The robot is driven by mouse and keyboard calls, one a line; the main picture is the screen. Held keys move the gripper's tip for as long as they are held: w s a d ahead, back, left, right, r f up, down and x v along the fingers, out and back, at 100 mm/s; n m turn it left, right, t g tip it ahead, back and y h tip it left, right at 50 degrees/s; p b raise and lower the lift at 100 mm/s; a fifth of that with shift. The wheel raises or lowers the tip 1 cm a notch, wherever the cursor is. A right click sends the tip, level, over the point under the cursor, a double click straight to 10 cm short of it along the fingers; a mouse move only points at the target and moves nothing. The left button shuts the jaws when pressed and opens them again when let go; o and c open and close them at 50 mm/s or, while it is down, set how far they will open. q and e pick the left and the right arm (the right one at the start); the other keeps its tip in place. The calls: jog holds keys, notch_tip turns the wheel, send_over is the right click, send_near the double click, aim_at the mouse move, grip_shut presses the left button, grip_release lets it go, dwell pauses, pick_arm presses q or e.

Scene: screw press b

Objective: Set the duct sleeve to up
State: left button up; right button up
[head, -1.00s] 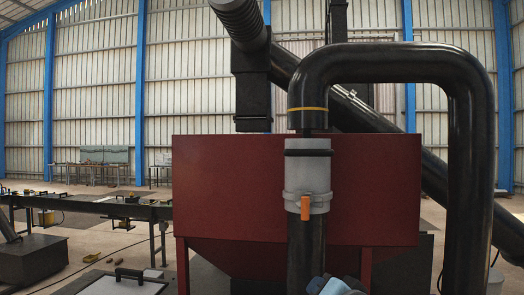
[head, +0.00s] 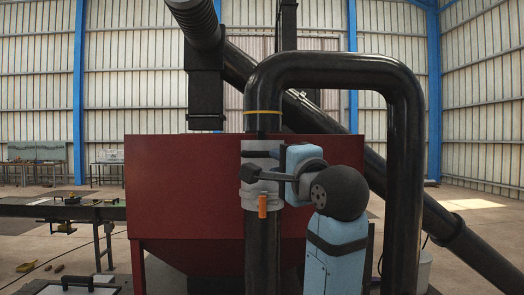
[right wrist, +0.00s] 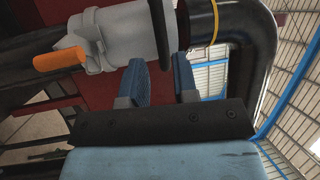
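The duct sleeve (head: 255,200) is a pale grey collar with a black ring around the upright black pipe, below a yellow band. An orange lever (head: 262,206) hangs down at its front. The sleeve (right wrist: 118,34) and the orange lever (right wrist: 58,57) also show in the right wrist view. My right gripper (head: 262,166) reaches in from the right at the sleeve's upper part, by the black ring. In the right wrist view its two blue-padded fingers (right wrist: 160,78) stand apart, close to the ring; whether they touch it I cannot tell. My left gripper is out of view.
A red hopper (head: 185,190) stands right behind the pipe. A thick black bent pipe (head: 405,180) arches over and comes down at the right, close to my right arm. A conveyor (head: 60,211) stands at the left.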

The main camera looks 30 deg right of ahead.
aim_at(264, 156)
jog(key=p+x, duration=0.1)
jog(key=x, duration=0.5)
jog(key=shift+w+a+r+p, duration=0.1)
jog(key=shift+w+p, duration=0.15)
jog(key=shift+p, duration=0.05)
jog(key=shift+w, duration=0.75)
grip_shut()
jog(key=shift+s+r, duration=0.1)
jog(key=shift+r, duration=3.45)
